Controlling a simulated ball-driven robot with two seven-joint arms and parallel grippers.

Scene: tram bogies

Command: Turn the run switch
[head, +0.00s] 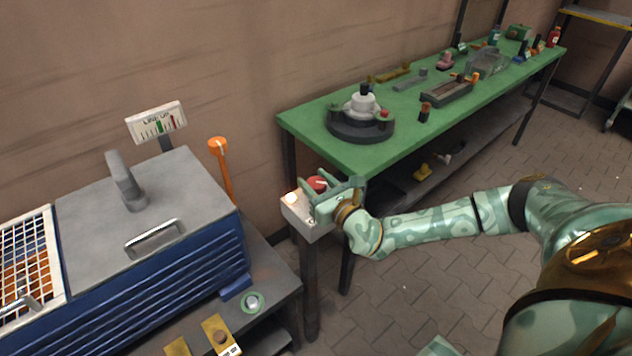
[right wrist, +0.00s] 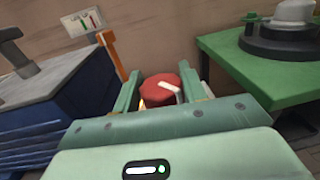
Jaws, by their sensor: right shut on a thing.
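The run switch is a red round knob (head: 317,184) with a white pointer mark, on a small grey box on a post (head: 309,280). In the right wrist view the knob (right wrist: 160,88) sits between my two fingers, its white mark pointing toward the upper left to lower right. My right gripper (head: 322,187) is shut on the knob, and its fingers partly hide it in the head view. A white lit button (head: 291,198) is on the box beside the knob.
A blue machine with a grey lid (head: 150,215) and a gauge sign (head: 156,122) stand at left. An orange lever (head: 221,165) rises behind the machine. A green workbench (head: 300,120) with several parts stands at right, close to the post.

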